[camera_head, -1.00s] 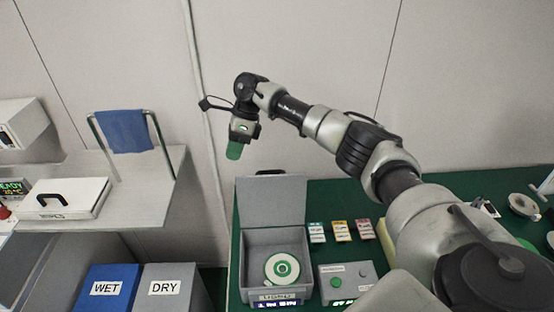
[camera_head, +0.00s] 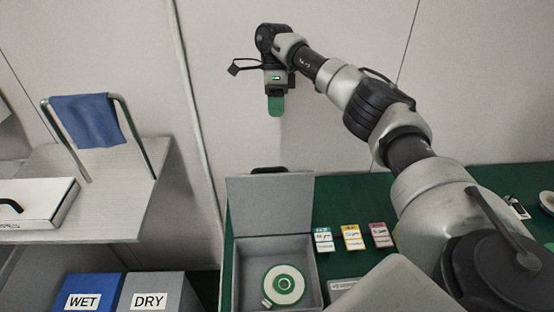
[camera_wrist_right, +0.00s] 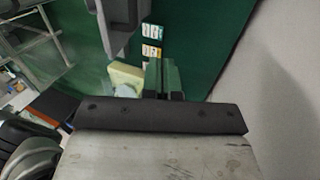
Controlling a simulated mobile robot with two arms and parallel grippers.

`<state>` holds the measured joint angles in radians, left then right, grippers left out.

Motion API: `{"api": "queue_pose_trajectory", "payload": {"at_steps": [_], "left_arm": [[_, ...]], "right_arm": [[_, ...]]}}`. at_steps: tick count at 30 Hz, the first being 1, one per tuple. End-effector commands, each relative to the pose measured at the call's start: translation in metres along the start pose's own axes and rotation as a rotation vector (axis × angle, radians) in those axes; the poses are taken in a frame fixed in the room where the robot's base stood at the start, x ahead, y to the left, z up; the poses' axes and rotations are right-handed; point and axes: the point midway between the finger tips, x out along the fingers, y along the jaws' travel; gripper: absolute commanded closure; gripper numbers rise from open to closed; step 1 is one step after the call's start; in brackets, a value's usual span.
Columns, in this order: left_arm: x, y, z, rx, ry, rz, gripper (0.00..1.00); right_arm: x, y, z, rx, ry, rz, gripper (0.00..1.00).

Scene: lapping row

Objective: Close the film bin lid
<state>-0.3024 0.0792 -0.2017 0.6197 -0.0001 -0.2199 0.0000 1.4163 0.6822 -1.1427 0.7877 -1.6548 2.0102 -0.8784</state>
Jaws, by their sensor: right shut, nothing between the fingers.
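The film bin (camera_head: 312,270) is a grey box on the green bench, low in the middle of the head view. Its grey lid (camera_head: 269,203) stands open, upright at the back, with a black handle (camera_head: 269,170) at its top edge. A white and green reel (camera_head: 283,285) lies inside the bin. My right gripper (camera_head: 276,106) is shut and empty, its green fingers pointing down. In the picture it is above the lid, apart from it. Its green fingers also show in the right wrist view (camera_wrist_right: 162,77), with part of a grey box (camera_wrist_right: 120,22) beyond. My left gripper is out of view.
Several label cards (camera_head: 351,237) lie right of the bin on the green bench (camera_head: 345,195). WET (camera_head: 86,292) and DRY (camera_head: 155,293) bins stand left. A shelf (camera_head: 110,190) holds a rail with a blue towel (camera_head: 87,120). The wall rises behind the bench.

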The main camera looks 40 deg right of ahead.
Motion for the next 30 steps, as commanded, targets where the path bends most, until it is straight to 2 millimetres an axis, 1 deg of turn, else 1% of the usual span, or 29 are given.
{"api": "queue_pose_trajectory", "payload": {"at_steps": [1, 2, 7, 11, 17, 21, 24, 30], "left_arm": [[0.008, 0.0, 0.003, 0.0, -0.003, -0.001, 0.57], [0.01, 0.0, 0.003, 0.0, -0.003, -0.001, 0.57], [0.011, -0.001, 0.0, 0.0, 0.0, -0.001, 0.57], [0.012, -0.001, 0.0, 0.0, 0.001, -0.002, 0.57], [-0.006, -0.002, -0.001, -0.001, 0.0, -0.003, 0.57], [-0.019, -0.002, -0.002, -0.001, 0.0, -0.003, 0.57], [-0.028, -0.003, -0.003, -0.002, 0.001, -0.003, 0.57], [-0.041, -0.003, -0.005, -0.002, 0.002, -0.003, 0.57]], "right_arm": [[0.008, -0.003, 0.0, 0.001, 0.0, 0.0, 1.0], [0.009, -0.004, 0.0, 0.001, 0.001, 0.0, 1.0], [0.021, -0.004, 0.0, -0.002, 0.001, 0.003, 1.0], [0.039, -0.003, -0.001, -0.001, 0.001, 0.004, 1.0], [0.076, -0.001, -0.001, 0.001, 0.004, 0.004, 1.0], [0.106, -0.001, -0.001, 0.0, 0.003, 0.005, 1.0], [0.11, 0.011, -0.001, -0.002, 0.001, 0.001, 1.0], [0.118, 0.028, 0.0, -0.001, 0.001, 0.001, 1.0]]}}
